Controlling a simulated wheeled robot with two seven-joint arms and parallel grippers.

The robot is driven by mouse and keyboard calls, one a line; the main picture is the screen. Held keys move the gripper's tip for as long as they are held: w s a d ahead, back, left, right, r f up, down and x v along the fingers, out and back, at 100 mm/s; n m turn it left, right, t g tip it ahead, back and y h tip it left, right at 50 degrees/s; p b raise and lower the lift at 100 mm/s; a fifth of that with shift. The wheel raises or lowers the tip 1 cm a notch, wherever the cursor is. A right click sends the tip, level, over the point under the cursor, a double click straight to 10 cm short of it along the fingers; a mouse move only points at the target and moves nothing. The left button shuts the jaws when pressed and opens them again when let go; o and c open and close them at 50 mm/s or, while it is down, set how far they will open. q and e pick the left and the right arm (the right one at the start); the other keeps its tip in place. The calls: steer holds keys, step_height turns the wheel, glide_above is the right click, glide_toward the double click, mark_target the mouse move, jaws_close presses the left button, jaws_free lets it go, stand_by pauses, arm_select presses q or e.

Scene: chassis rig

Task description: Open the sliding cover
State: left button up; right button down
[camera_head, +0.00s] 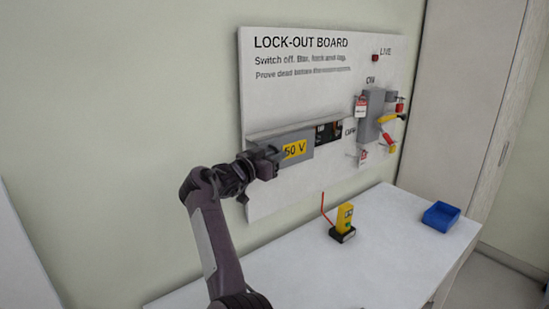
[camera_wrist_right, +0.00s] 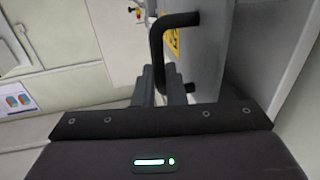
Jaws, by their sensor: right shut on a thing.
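The sliding cover (camera_head: 297,148) is a grey box with a yellow voltage label, set on a rail low on the white lock-out board. It also shows in the wrist view (camera_wrist_right: 205,60) with its black bar handle (camera_wrist_right: 156,50). To the right of the cover, dark terminals (camera_head: 328,132) show uncovered. My left gripper is not in view.
A grey switch box (camera_head: 372,116) with red and yellow tags is at the board's right. A yellow tester (camera_head: 344,217) with a red lead stands on the white table (camera_head: 380,255). A blue bin (camera_head: 441,215) sits at the table's right. The table's front is clear.

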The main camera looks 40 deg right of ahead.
steer(key=shift+d+f, duration=0.15)
steer(key=shift+f, duration=0.15)
steer(key=c, duration=1.6)
jaws_free()
steer(key=shift+w+d, duration=0.1)
steer(key=shift+r, duration=0.1)
steer(key=a+b, duration=0.3)
steer(key=a, duration=0.4)
steer(key=shift+s+a, duration=0.35)
steer(key=shift+a, duration=0.05)
